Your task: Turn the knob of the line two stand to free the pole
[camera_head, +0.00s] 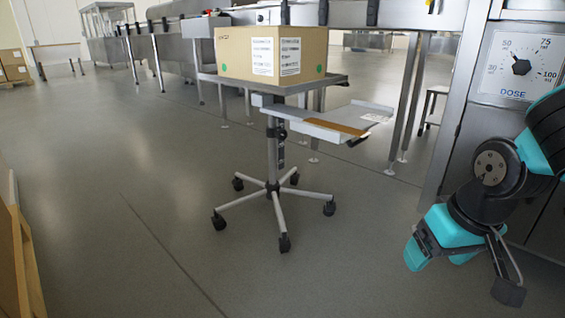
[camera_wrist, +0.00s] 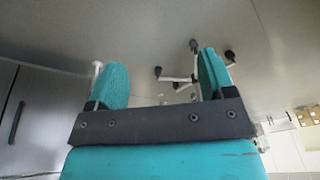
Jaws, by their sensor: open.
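A wheeled stand (camera_head: 273,165) with a grey pole and five-legged caster base stands mid-floor in the head view. A small black clamp part, which looks like the knob (camera_head: 281,132), sits on the pole under the top plate. Its exact shape is too small to tell. My gripper (camera_head: 440,258) is low at the right, well apart from the stand. Its teal fingers are spread and empty, also in the wrist view (camera_wrist: 162,78). There the stand's base (camera_wrist: 180,78) shows beyond and between the fingers; the knob cannot be made out.
A cardboard box (camera_head: 270,55) sits on the stand's top plate. A grey side tray (camera_head: 345,118) juts right from the stand. A steel cabinet with a DOSE dial (camera_head: 520,66) stands close to my arm. Conveyor frames are behind.

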